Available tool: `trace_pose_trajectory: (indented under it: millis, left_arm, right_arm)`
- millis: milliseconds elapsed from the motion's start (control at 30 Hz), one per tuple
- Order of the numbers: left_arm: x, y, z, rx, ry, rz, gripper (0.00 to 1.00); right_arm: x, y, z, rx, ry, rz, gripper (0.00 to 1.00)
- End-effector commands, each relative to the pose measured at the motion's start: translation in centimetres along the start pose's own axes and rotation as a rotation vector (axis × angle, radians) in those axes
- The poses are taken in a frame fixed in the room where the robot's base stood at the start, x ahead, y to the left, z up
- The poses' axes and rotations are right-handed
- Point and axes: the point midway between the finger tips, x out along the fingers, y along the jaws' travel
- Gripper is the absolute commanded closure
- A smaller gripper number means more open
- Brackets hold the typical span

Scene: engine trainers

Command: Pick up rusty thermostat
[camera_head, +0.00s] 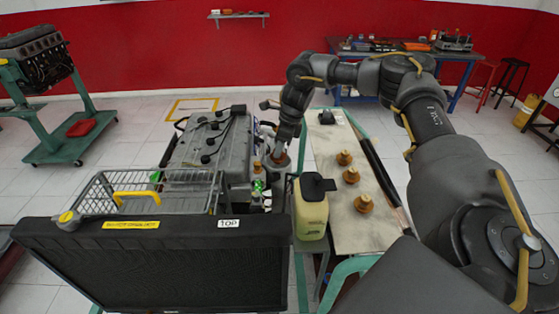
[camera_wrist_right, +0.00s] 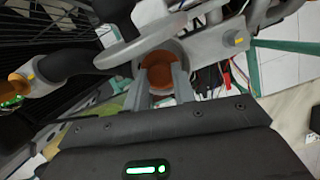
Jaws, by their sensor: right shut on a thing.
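The rusty thermostat (camera_wrist_right: 158,72) shows in the right wrist view as a brown-orange round piece in a grey round housing on the engine. My right gripper (camera_wrist_right: 162,84) has its two fingers on either side of it and is shut on it. In the head view my right gripper (camera_head: 279,158) reaches down to the front right end of the grey engine (camera_head: 212,145). The thermostat is too small and covered to make out clearly there. My left gripper is not in view.
Several brown-orange parts, one nearest (camera_head: 364,204), stand on a pale bench top (camera_head: 335,222) right of the engine. A yellowish bottle (camera_head: 310,215) stands close in front of the gripper. A black radiator (camera_head: 160,265) and wire basket (camera_head: 100,195) fill the front left.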

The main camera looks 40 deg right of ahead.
Motion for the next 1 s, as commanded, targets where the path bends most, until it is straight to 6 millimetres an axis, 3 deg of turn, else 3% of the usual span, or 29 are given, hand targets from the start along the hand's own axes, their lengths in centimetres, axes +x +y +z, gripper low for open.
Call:
trace_pose_trajectory:
  millis: [200, 533, 700, 1000]
  left_arm:
    - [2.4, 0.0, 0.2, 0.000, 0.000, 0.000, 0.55]
    - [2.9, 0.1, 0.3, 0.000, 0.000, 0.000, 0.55]
    - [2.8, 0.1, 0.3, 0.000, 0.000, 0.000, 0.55]
    - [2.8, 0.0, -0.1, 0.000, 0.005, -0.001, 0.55]
  right_arm:
    - [-4.9, -0.1, 1.5, 0.000, -0.005, -0.004, 0.97]
    - [-10.8, 0.0, 3.1, -0.002, -0.001, -0.004, 0.97]
    - [-12.0, 0.0, 3.4, -0.001, -0.001, -0.002, 0.97]
    - [-12.3, 0.0, 3.5, 0.000, 0.000, -0.001, 0.97]
